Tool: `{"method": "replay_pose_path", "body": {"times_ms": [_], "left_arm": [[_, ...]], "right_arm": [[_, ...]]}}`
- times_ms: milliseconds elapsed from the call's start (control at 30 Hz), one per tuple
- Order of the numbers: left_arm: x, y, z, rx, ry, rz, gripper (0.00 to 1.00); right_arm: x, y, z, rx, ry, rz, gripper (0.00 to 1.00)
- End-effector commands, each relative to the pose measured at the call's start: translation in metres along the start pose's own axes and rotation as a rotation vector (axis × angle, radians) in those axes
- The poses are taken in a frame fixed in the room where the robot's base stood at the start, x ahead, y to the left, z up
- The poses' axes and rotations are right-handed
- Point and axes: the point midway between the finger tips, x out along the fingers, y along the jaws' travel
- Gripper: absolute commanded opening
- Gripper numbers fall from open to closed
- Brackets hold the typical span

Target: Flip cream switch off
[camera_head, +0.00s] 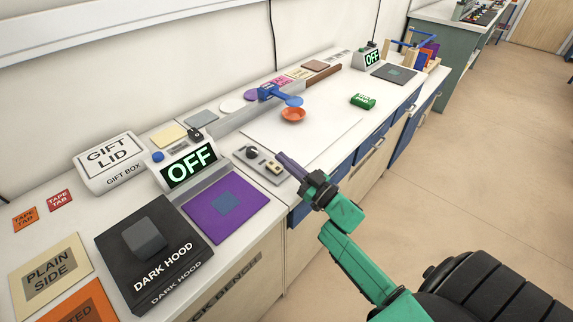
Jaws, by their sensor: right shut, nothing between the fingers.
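The cream switch (273,167) sits on a small grey panel (252,156) on the white bench, beside a black knob (252,153). My right gripper (283,157) is shut and empty. Its fingertips are close to the right of the cream switch in the picture; I cannot tell whether they touch it. The switch's exact position is too small to tell. A display box (186,166) to the left of the panel reads OFF in green. My left gripper is not in view.
A purple mat (240,196) and a black DARK HOOD box (122,263) lie near the front left. An orange dish (292,114) and a green block (362,101) are farther along the bench. The floor (470,180) at right is clear.

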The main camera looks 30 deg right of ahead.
Motion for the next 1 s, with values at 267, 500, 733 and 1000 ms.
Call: {"method": "replay_pose_path", "body": {"times_ms": [267, 500, 733, 1000], "left_arm": [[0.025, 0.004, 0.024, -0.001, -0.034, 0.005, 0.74], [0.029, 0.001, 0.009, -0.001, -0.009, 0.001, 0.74], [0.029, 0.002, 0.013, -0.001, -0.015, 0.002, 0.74], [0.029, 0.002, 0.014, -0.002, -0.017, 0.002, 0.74]], "right_arm": [[-0.071, -0.001, 0.026, 0.004, -0.006, 0.001, 0.0], [-0.097, -0.001, 0.029, 0.002, -0.002, 0.001, 0.0], [-0.098, -0.001, 0.028, 0.002, -0.002, 0.001, 0.0], [-0.097, -0.001, 0.028, 0.002, -0.002, 0.001, 0.0]]}}
